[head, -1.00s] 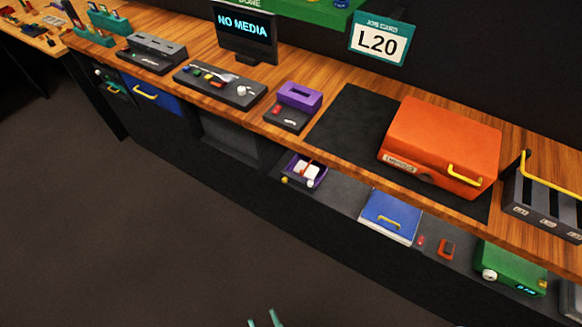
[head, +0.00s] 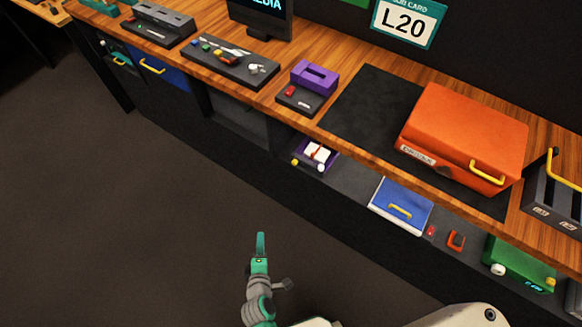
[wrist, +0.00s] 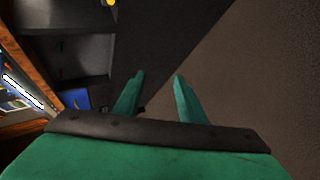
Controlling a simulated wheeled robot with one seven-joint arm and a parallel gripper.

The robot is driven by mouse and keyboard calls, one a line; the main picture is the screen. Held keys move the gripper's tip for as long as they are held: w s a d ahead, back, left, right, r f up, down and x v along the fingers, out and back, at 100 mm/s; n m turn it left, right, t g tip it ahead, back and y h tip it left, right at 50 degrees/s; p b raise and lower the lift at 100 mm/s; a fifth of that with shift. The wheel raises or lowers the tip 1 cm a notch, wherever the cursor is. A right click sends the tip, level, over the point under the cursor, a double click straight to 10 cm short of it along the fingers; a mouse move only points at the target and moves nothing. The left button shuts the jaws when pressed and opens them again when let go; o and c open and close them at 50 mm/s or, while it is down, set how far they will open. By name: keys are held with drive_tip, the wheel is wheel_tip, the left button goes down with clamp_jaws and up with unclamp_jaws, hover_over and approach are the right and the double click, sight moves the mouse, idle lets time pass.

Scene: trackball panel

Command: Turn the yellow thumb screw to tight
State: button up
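Two small yellow knobs show in the head view, and I cannot tell which is the yellow thumb screw. One yellow knob (head: 295,162) is at the left front corner of a purple tray (head: 328,168) on the lower shelf. The other yellow knob (head: 549,281) is on the right of a green box (head: 520,262). Any tight marking is too small to read. My gripper (head: 260,243) is over the floor, well apart from both. In the wrist view my gripper (wrist: 158,76) has its fingers apart with nothing between them. A yellow spot (wrist: 111,3) is cut by that view's top edge.
The wooden bench (head: 190,68) overhangs the lower shelf. On it are an orange case (head: 465,130), a purple block (head: 313,76) and control panels. The floor (head: 110,230) is clear.

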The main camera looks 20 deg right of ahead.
drive_tip(key=w+d+f+n+g+h, duration=0.1)
drive_tip(key=w+d+n, duration=0.1)
drive_tip(key=w, duration=0.3)
drive_tip(key=w+d+f+n+h, duration=0.1)
drive_tip(key=w+d+n+h, duration=0.15)
drive_tip(key=w, duration=0.25)
drive_tip(key=n+h, duration=0.4)
drive_tip(key=n, duration=0.1)
approach(293, 164)
drive_tip(key=shift+g, duration=0.4)
drive_tip(key=x, duration=0.7)
drive_tip(key=shift+w+d+r, duration=0.15)
drive_tip(key=shift+w+r, duration=0.1)
drive_tip(key=shift+r, duration=0.05)
clamp_jaws()
